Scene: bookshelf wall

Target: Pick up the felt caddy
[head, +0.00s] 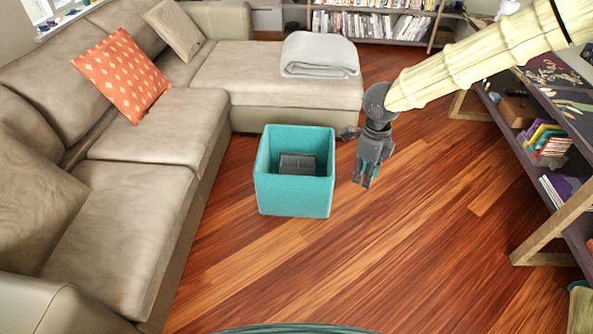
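A teal, open-topped square bin (294,197) stands upright on the wood floor near the middle of the head view. A small grey, boxy object (297,164) sits inside it, its lower part hidden by the bin's front wall. I cannot tell for certain which of the two is the felt caddy. My gripper (363,182) hangs to the right of the bin, fingers pointing down. It looks apart from the bin, with nothing visible held. The fingers are small and seen at an angle, so their opening is unclear.
A beige sectional sofa (160,130) bounds the left and back, with a folded grey blanket (320,53) and an orange cushion (121,75). A dark shelf unit (578,205) with books stands at the right. Open wood floor (400,250) lies in front and right.

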